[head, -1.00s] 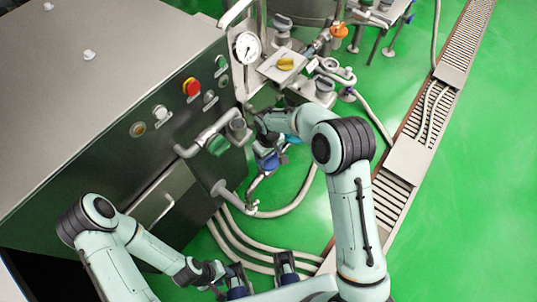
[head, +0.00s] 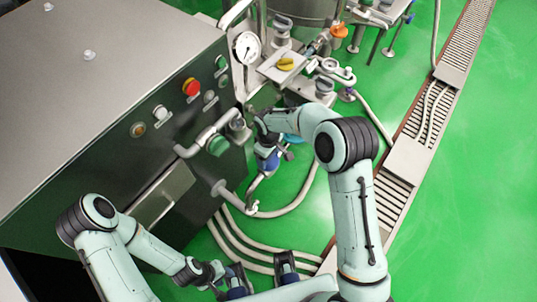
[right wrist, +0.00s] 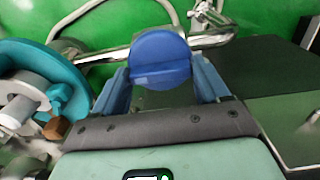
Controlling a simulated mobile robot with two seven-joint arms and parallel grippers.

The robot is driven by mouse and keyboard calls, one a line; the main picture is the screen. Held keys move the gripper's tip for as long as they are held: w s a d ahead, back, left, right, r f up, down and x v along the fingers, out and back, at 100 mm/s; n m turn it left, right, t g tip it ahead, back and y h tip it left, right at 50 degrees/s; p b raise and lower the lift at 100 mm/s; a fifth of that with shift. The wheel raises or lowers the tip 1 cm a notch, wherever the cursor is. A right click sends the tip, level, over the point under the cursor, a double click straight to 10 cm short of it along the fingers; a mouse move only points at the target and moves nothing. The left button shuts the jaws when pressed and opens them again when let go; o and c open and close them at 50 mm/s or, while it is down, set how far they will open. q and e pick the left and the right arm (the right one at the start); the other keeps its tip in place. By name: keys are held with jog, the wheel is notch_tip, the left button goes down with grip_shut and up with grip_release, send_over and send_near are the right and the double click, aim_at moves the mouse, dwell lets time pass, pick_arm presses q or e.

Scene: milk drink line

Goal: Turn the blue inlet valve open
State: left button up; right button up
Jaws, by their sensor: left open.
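The blue inlet valve (right wrist: 160,52) shows in the right wrist view as a round blue knob with a raised bar across it. It sits on a metal pipe, between the two blue fingers of my right gripper (right wrist: 162,75). The fingers lie against both sides of the knob, with no clear gap. In the head view my right gripper (head: 267,160) is low beside the machine's front pipes, and I cannot make out the knob apart from it. My left gripper (head: 262,272) is open and empty at the bottom, away from the valve.
A teal round part (right wrist: 45,75) lies close left of my right gripper. The steel machine (head: 110,90) with its red button (head: 191,87) stands at left. Hoses (head: 240,238) run along the green floor.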

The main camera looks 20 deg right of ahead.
jog(key=o, duration=0.3)
notch_tip(320, 180, up, 14)
jog(key=shift+f+p, duration=0.25)
jog(key=shift+p, duration=0.2)
dwell(0.5)
